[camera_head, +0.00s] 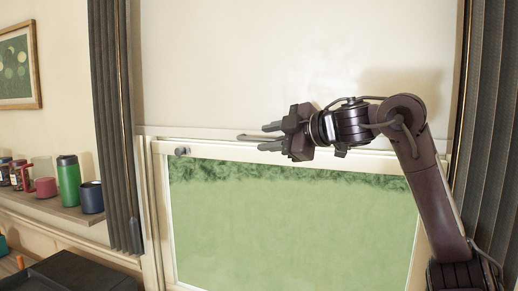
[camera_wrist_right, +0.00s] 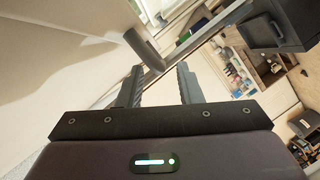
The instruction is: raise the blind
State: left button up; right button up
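The cream blind (camera_head: 290,60) hangs over the upper part of the window, with its bottom edge just above the window frame. My right gripper (camera_head: 267,137) is at that bottom edge, its fingers pointing left. A thin pale bar or loop (camera_head: 245,138) shows beside the fingertips; I cannot tell whether it touches them. In the wrist view my right gripper (camera_wrist_right: 159,82) is open, with a gap between its fingers. A grey cylinder (camera_wrist_right: 145,48) lies just beyond the fingertips. My left gripper is not in view.
A grey knob (camera_head: 182,151) is at the window frame's upper left. Dark curtains (camera_head: 115,120) hang on both sides. A shelf (camera_head: 60,209) at left holds mugs and a green tumbler (camera_head: 68,181). A dark box (camera_head: 80,272) stands at lower left.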

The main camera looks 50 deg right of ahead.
aim_at(264, 139)
jog(key=b+v, duration=0.1)
jog(key=v, duration=0.2)
jog(key=shift+s+r, duration=0.1)
jog(key=shift+s, duration=0.25)
dwell(0.3)
